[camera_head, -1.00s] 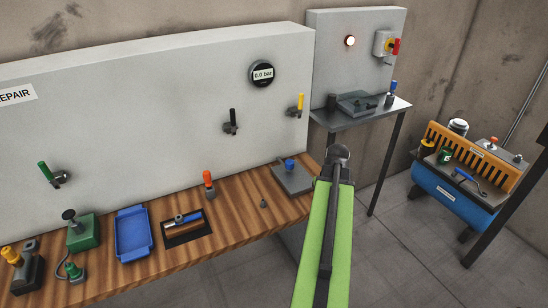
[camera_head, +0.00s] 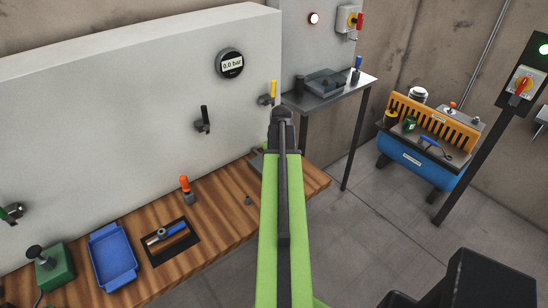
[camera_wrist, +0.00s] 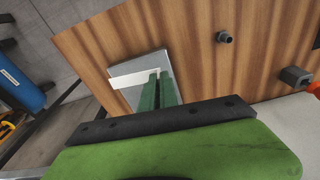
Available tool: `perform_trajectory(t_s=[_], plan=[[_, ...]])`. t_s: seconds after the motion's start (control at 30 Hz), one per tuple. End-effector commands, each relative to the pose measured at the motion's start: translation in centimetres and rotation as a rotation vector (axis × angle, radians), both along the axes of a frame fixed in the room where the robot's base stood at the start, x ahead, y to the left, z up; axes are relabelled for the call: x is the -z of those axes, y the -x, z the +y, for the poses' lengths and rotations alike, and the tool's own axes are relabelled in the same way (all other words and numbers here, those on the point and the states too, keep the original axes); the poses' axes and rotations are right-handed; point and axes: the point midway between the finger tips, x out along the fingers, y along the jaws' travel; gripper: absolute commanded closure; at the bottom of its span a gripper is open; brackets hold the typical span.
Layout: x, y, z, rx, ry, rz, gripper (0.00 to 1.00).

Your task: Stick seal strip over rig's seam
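In the wrist view, my gripper (camera_wrist: 158,88) shows two dark green fingers close together. A short white strip (camera_wrist: 130,79), apparently the seal strip, sticks out to the left from the fingertips and looks pinched there. It overlaps a grey plate (camera_wrist: 150,60) on the wooden bench and reaches past the plate's left edge. Its height above the plate is hard to judge. In the head view, my green arm ends at a dark wrist (camera_head: 281,125) and covers most of the grey plate (camera_head: 257,163). No seam can be made out, and which fixture is the rig is unclear.
The wooden bench (camera_head: 230,205) holds an orange-topped fitting (camera_head: 185,190), a small dark fitting (camera_head: 248,200), a blue tray (camera_head: 112,257) and a tool in a black recess (camera_head: 170,238). A metal side table (camera_head: 340,88) and blue compressor (camera_head: 405,160) stand right. Grey floor is open between.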

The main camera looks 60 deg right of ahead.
Motion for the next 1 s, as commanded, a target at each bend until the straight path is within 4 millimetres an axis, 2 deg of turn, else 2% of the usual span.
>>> perform_trajectory(t_s=[0.03, 0.1, 0.47, 0.67, 1.0], plan=[[-0.6, -1.3, -1.1, -0.04, 0.002, 0.001, 1.0], [-0.7, -2.1, -1.6, -0.078, 0.004, 0.002, 1.0], [-0.6, -2.0, -1.5, -0.093, 0.008, 0.003, 1.0], [0.4, -2.0, -1.5, -0.093, 0.008, 0.003, 1.0], [3.5, -2.0, -1.6, -0.091, 0.008, 0.002, 1.0]])
